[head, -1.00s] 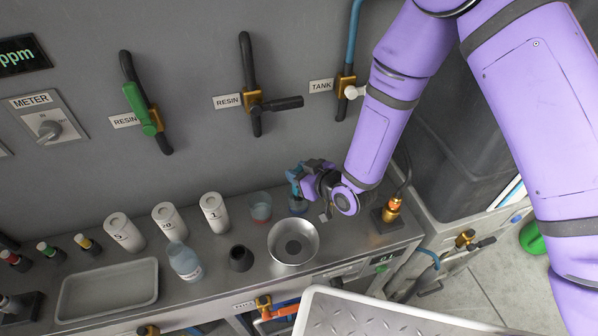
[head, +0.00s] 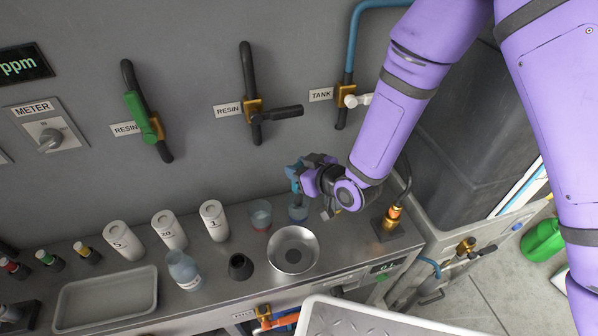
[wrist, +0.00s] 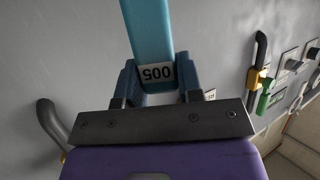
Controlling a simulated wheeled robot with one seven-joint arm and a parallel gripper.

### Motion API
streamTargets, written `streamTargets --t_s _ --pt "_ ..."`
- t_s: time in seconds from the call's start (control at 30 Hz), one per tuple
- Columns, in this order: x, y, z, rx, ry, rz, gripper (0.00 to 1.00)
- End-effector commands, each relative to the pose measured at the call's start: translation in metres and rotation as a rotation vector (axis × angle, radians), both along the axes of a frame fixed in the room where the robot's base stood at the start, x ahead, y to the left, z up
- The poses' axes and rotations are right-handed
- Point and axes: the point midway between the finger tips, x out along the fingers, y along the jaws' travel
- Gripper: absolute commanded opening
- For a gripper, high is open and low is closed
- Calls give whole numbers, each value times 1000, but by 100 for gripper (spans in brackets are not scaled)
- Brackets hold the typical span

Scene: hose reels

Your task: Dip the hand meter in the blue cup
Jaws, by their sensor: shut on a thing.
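My gripper (head: 300,177) is shut on the hand meter (head: 293,172), a teal-blue bar. In the wrist view the hand meter (wrist: 150,35) stands between the two fingers (wrist: 156,85), with a white label reading 005 upside down. The blue cup (head: 298,213), a small clear cup with blue in it, stands on the bench directly below the meter. The meter's lower end is close to the cup's rim; I cannot tell whether it is inside. A similar cup with red in it (head: 260,216) stands just left.
A metal bowl (head: 293,262) and a dark cone (head: 240,267) stand in front of the cups. White cylinders (head: 214,221), a bottle (head: 184,270) and a tray (head: 105,298) are to the left. A brass fitting (head: 392,216) stands to the right. The wall with valves is behind.

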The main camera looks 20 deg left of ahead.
Motion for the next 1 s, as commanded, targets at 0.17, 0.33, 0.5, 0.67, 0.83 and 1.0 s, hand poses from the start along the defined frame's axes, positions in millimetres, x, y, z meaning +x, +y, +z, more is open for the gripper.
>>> streamTargets --t_s 0.17,0.33,0.5,0.67,0.83,1.0 --pt "1 0 11 2 -3 -1 0" --pt "1 0 19 2 -1 -1 0" --pt "1 0 27 2 -3 -1 0" --pt "1 0 36 1 -2 -1 0" --pt "0 0 44 2 -1 0 0" --pt "0 0 52 1 0 0 0"
